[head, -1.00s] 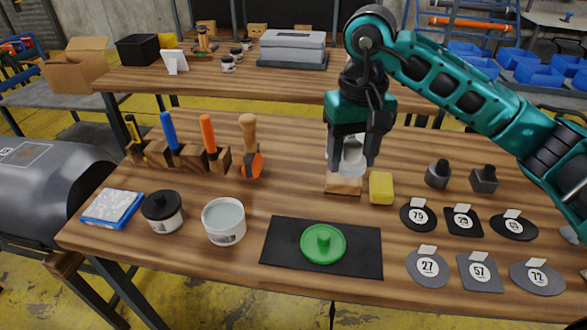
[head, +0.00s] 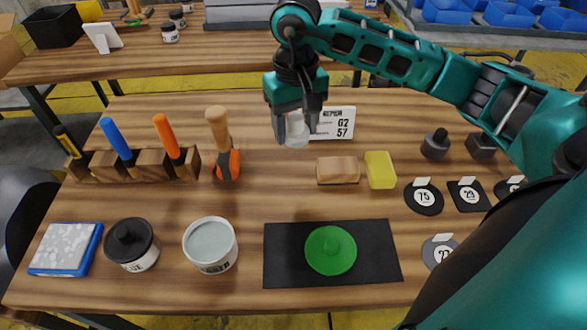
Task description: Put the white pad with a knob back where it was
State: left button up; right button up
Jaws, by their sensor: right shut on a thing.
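My right gripper (head: 296,132) is shut on the white pad with a knob (head: 297,138), left of a small white card and above the back middle of the table. The fingers partly cover the pad, and its knob is not clear to see. My left gripper is not in view.
Behind the pad stands a white number card (head: 337,122). A wooden block (head: 337,171) and yellow sponge (head: 380,170) lie nearby. A tool rack (head: 140,166), an orange scraper (head: 227,165), an open tub (head: 210,244) and a black-lidded jar (head: 131,245) are on the left. Dark numbered patches (head: 424,196) lie right.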

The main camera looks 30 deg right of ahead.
aim_at(295, 181)
notch_tip(295, 181, down, 13)
jog(key=shift+w, duration=0.1)
dwell(0.3)
jog(key=shift+f+b, duration=0.15)
jog(key=shift+b, duration=0.15)
jog(key=o, duration=0.7)
jog(key=shift+o, duration=0.2)
notch_tip(295, 181, up, 12)
jog(key=shift+r, duration=0.2)
